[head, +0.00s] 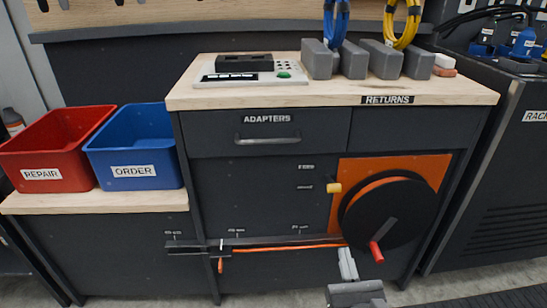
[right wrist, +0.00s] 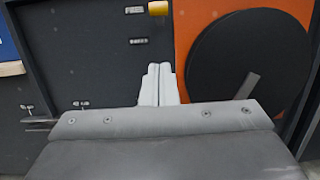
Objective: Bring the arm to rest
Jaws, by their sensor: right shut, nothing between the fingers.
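My right gripper (head: 347,262) is low in the head view, in front of the lower cabinet and just below the black reel (head: 365,212) with its red-handled crank. Its two pale fingers also show in the right wrist view (right wrist: 158,75). They are shut together with nothing between them, and the reel (right wrist: 240,70) is to their right. I cannot tell whether the gripper touches the cabinet. My left gripper is not in view.
A black rail with an orange strap (head: 290,248) runs along the cabinet front, left of my right gripper. A red bin (head: 50,145) and a blue bin (head: 135,148) stand at left. The workbench top (head: 340,94) holds a device (head: 250,75) and grey blocks.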

